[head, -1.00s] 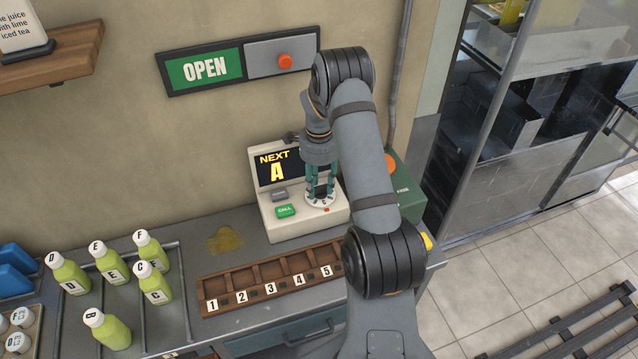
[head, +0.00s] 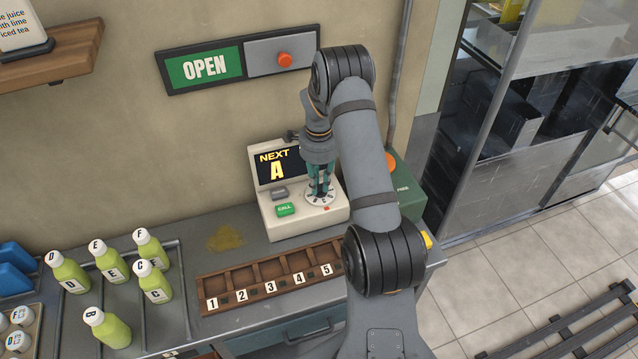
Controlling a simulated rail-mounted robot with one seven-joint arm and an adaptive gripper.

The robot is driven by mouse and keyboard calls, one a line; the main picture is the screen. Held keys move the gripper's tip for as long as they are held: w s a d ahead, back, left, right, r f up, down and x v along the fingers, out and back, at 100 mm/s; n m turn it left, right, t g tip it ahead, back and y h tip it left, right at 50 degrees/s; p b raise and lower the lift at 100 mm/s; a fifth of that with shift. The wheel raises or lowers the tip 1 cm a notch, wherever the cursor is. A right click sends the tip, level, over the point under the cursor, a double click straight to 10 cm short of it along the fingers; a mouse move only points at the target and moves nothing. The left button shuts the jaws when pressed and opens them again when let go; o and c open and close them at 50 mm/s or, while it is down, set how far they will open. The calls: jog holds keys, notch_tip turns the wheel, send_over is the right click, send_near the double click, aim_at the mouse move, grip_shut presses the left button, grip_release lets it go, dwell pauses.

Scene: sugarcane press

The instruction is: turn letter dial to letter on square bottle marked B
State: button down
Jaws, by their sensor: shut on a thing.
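A white letter dial (head: 323,201) sits on the right part of the cream call machine (head: 287,227). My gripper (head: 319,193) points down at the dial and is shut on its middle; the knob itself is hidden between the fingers. The machine's screen (head: 274,168) reads "NEXT A". A bottle marked B (head: 115,332), with green juice and a white cap, stands upright at the lower left, apart from the other bottles.
Several lettered bottles (head: 72,279) stand in a wire rack at the left. A wooden tray (head: 262,283) with numbered slots lies in front of the machine. A green CALL button (head: 286,209) is left of the dial. A green box (head: 405,192) stands to the right.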

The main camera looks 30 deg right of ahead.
aim_at(321, 193)
jog(key=shift+f+n+b, duration=0.1)
jog(key=shift+n+b, duration=1.05)
jog(key=shift+n, duration=0.25)
jog(key=n+b, duration=0.1)
jog(key=n, duration=0.2)
jog(key=n+b, duration=0.1)
jog(key=n, duration=0.2)
jog(key=shift+s+d, duration=0.2)
jog(key=c, duration=1.6)
grip_release()
jog(key=shift+c, duration=0.2)
jog(key=shift+r, duration=0.2)
notch_tip(321, 193, up, 12)
jog(key=shift+f, duration=0.2)
